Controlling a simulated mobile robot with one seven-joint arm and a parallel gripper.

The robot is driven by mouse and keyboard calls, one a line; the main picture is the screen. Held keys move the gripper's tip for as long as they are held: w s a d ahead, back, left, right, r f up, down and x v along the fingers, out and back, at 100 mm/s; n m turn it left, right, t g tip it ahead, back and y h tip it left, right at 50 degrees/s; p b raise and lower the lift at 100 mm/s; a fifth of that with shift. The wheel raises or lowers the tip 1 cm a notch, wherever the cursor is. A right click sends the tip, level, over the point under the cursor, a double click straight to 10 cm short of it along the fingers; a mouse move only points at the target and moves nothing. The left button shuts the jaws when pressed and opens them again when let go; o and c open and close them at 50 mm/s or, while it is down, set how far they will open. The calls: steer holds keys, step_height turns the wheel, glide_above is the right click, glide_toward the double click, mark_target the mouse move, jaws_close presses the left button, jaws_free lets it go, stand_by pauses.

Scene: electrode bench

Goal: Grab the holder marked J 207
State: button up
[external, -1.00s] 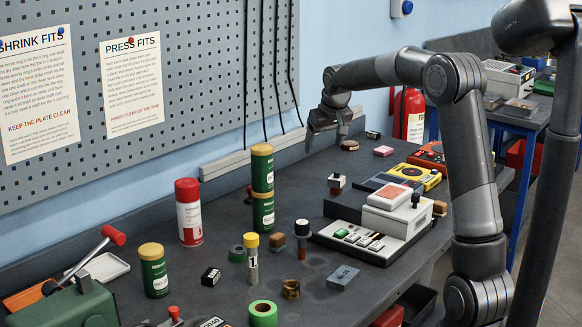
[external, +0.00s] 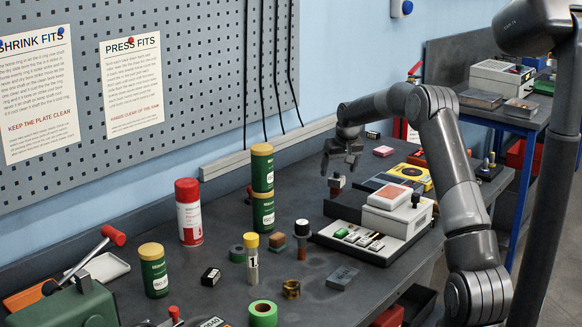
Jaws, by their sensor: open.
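My gripper (external: 340,169) is open, fingers pointing down, over the far part of the bench. No marking J 207 can be read on any item, so I cannot tell which one is the holder.
A grey and white device (external: 398,197) stands right of my gripper, with a yellow meter (external: 414,176) behind it.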

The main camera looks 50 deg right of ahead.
mark_target(337, 172)
steer(key=shift+x, duration=2.7)
steer(key=shift+w, duration=0.1)
steer(key=shift+c, duration=0.5)
steer(key=shift+a+r, duration=0.1)
steer(key=c, duration=1.2)
